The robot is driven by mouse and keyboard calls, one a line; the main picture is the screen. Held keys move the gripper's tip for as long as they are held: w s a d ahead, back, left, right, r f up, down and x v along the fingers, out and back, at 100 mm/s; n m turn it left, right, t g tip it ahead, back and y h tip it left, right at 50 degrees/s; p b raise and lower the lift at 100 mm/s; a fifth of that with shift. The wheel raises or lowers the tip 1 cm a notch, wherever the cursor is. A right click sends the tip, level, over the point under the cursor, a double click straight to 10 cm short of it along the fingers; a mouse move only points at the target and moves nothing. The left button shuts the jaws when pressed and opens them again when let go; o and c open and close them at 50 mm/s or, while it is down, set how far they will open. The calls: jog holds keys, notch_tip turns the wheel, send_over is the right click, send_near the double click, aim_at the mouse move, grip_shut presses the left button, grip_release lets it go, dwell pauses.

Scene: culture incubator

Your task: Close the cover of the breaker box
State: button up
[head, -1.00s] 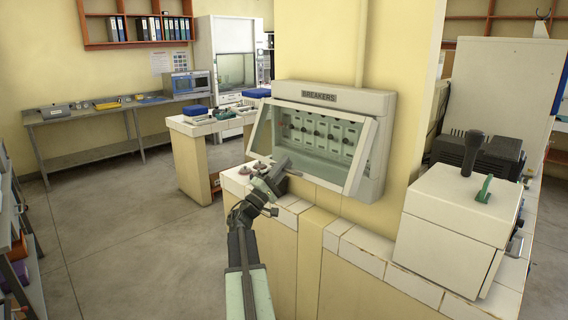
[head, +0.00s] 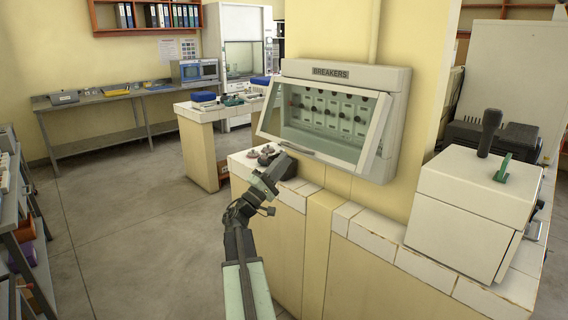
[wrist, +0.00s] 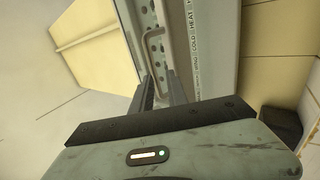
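The breaker box (head: 398,110) is mounted on the yellow wall in the head view. Its clear, framed cover (head: 372,140) stands tilted out from the box at the bottom, so it is open. Breaker switches show through it. A handle runs along the cover's lower edge; in the wrist view the handle (wrist: 150,42) shows as a pale bent bar just beyond my fingertips. My gripper (head: 280,163) is below and in front of that lower edge. In the wrist view my gripper (wrist: 160,80) has its two fingers apart with nothing visible between them. Contact with the handle cannot be told.
A tiled counter (head: 345,215) runs under the box, with small red-and-grey items (head: 263,155) near my gripper. A white machine with a black lever (head: 470,195) stands at the right. Open floor (head: 130,220) lies to the left.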

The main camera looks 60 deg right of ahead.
jog(key=b+v, duration=0.4)
jog(key=v, duration=0.3)
jog(key=shift+a+f, duration=0.2)
jog(key=shift+a, duration=0.1)
